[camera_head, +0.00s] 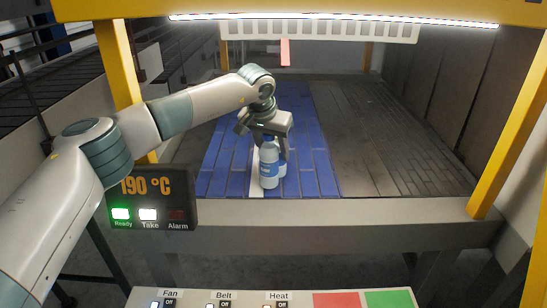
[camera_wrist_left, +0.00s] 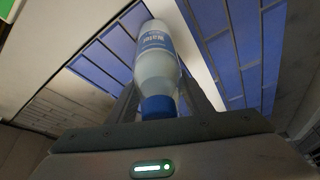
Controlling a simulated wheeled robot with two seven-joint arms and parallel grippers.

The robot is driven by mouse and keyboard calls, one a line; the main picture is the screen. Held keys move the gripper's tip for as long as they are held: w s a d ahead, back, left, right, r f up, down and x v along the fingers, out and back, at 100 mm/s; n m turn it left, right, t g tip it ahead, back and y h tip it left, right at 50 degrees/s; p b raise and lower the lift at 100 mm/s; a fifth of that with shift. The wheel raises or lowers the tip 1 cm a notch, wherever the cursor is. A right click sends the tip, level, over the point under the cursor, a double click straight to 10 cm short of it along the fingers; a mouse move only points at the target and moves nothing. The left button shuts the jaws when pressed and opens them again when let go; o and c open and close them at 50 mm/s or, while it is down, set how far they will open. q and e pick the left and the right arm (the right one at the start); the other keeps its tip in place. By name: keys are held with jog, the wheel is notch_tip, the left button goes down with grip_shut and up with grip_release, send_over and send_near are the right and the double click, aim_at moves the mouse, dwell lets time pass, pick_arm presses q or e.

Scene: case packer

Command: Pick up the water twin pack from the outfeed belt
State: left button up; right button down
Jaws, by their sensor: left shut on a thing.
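The water twin pack (camera_head: 269,168) stands upright on the blue outfeed belt (camera_head: 217,170), near its front end. It is white and pale blue with blue labels, and the second bottle is mostly hidden behind the first. My left gripper (camera_head: 271,146) reaches down over it from above and is shut on it near the top. In the left wrist view one bottle (camera_wrist_left: 157,62) of the pack shows, its blue cap towards the gripper. The fingers (camera_wrist_left: 160,100) show on either side of the cap. My right gripper is not in view.
A grey ledge (camera_head: 330,209) runs along the front of the belt. Yellow posts (camera_head: 120,65) stand on both sides, with a light bar above. A display (camera_head: 150,200) reads 190 °C with Ready lit. A control panel (camera_head: 280,299) is at the bottom.

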pick_arm(q)
jog(key=shift+r, duration=0.15)
jog(key=shift+r+b, duration=0.4)
jog(key=shift+r, duration=0.05)
notch_tip(320, 180, up, 8)
jog(key=b, duration=0.3)
jog(key=shift+b, duration=0.3)
jog(key=shift+r, duration=0.5)
jog(key=shift+f, duration=0.1)
